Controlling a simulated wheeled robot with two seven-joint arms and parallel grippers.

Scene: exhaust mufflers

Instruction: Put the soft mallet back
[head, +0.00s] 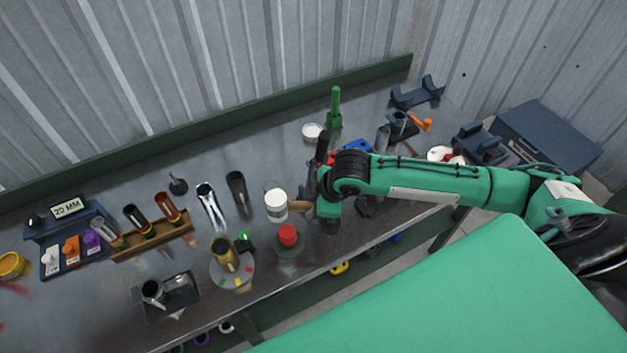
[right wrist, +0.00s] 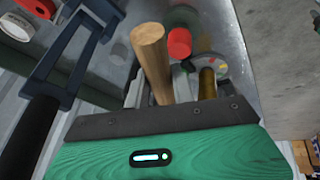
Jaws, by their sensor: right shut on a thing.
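My right gripper (head: 320,207) is shut on a wooden handle (head: 299,207), which I take to be the soft mallet's, above the middle of the bench. In the right wrist view the tan handle (right wrist: 151,62) sticks out from between the fingers (right wrist: 165,92), with its rounded end free. The mallet's head cannot be made out; the gripper and arm hide part of that area. A white cylinder (head: 276,207) shows by the handle's end in the head view; I cannot tell whether they touch. My left gripper is not in view.
A navy cradle (head: 417,94) stands at the back right, and another navy stand (head: 482,145) is at the right end. A red-topped piece (head: 288,235) and a round dial plate (head: 232,272) stand left of the gripper. A green upright tool (head: 335,108) stands behind it.

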